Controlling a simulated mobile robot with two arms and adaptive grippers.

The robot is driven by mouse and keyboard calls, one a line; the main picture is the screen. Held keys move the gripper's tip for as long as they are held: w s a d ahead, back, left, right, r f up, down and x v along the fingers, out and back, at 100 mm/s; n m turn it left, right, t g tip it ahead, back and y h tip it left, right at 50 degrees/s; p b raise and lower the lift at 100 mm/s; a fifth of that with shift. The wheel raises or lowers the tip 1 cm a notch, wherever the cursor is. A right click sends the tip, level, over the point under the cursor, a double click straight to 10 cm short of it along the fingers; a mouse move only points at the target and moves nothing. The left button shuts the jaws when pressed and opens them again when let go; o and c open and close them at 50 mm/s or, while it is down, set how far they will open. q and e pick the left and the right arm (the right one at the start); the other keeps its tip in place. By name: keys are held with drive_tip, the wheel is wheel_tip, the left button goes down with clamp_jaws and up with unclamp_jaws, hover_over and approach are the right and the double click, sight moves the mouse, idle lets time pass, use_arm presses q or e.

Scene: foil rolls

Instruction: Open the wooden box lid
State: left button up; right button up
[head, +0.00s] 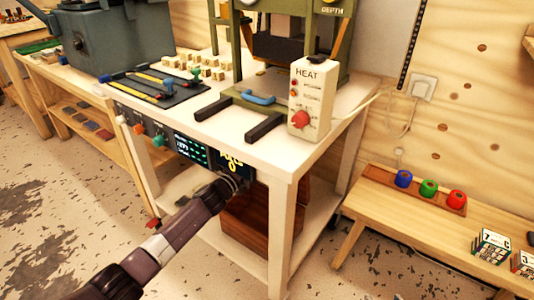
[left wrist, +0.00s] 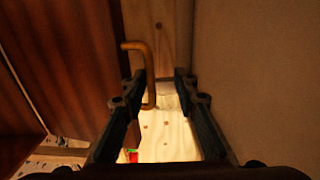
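The wooden box (head: 248,222) is dark reddish wood and stands on the lower shelf under the white table. Part of it is hidden by my left arm and a table leg. In the left wrist view its dark wood panel (left wrist: 65,60) fills the left side. A brass-coloured bent handle (left wrist: 149,65) shows near the panel's edge, beside my left finger and partly between the fingers. My left gripper (left wrist: 160,78) is open; I cannot tell whether it touches the handle. In the head view the gripper end (head: 237,180) is near the box's top. My right gripper is not in view.
The white table (head: 235,125) overhangs the box, with a green press and a heat control box (head: 312,95) on top. Its front panel and leg (head: 282,235) are close to my left arm. A low wooden bench (head: 400,205) with coloured rolls stands right.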

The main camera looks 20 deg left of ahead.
use_arm(q)
drive_tip(key=shift+r, duration=0.1)
idle(0.3)
drive_tip(key=v, duration=1.2)
idle(0.3)
